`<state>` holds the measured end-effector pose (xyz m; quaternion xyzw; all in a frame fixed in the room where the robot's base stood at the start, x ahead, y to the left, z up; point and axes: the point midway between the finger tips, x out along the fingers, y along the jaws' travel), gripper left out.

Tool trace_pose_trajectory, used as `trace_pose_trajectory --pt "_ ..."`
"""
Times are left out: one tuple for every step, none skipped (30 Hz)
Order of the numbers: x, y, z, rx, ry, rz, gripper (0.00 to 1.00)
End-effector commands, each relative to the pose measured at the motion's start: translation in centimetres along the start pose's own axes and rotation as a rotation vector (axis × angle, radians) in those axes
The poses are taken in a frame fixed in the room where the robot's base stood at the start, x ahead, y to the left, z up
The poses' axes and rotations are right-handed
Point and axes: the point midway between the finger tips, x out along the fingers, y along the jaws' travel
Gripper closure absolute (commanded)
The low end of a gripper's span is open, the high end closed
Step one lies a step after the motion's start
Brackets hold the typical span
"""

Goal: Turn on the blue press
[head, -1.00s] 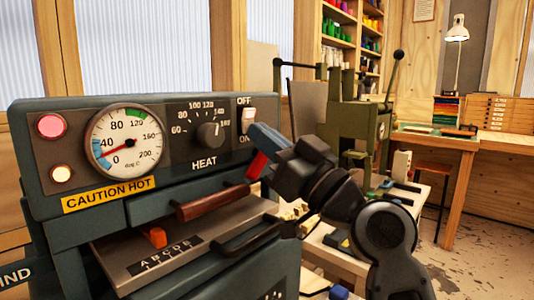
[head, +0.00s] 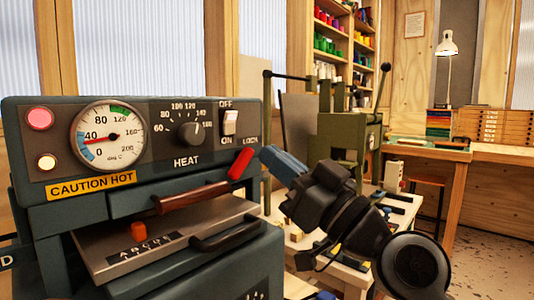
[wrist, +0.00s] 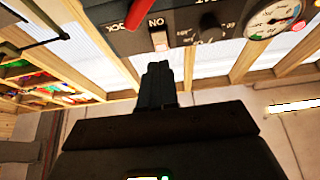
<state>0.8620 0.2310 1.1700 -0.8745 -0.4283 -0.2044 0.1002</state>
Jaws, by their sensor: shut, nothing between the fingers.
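The blue press (head: 100,212) fills the left of the head view. Its panel carries a white rocker switch (head: 230,122) between the OFF and ON labels, with no red showing on it. The upper lamp (head: 40,118) glows pink and the lower lamp (head: 47,162) is pale and bright. My gripper (head: 266,154) is shut and empty, just right of the red lock lever (head: 241,164), below and right of the switch and apart from it. In the wrist view the shut fingers (wrist: 154,72) point toward the panel, with the switch (wrist: 160,41) beyond their tips.
A dial gauge (head: 107,137) and a heat knob (head: 191,132) sit left of the switch. A brown handle (head: 192,197) and a metal tray (head: 160,240) with an orange block jut out below. A green machine (head: 340,150) stands behind my arm.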

Motion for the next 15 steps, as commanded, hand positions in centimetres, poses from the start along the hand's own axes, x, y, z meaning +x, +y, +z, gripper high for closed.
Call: trace_pose_trajectory --pt "-1.0 0.1 0.7 0.000 -0.002 0.002 1.00" --pt "-1.4 0.1 0.8 0.000 -0.001 0.002 1.00" --pt "-2.1 0.0 1.0 0.000 -0.001 0.002 1.00" --pt "-2.5 0.0 1.2 0.000 -0.001 0.002 1.00" --pt "-3.0 0.0 1.4 0.000 -0.001 0.002 1.00" --pt "-3.6 0.0 1.5 0.000 -0.002 0.002 1.00" --pt "-4.0 0.0 1.6 0.001 -0.002 0.002 1.00" --pt "-4.4 0.0 1.7 0.001 -0.001 0.001 1.00" --pt "-4.7 0.0 1.8 0.000 -0.001 0.001 1.00" --pt "-5.0 0.0 1.9 0.000 -0.001 0.001 1.00" --pt "-5.2 0.0 1.9 0.000 -0.001 0.001 1.00" --pt "-5.4 0.0 2.0 0.000 -0.001 0.001 1.00" --pt "-5.5 0.0 2.0 0.000 -0.001 0.000 1.00" --pt "-5.6 0.0 2.0 0.000 -0.001 0.000 1.00" --pt "-5.7 0.0 2.0 0.000 0.000 0.000 1.00"
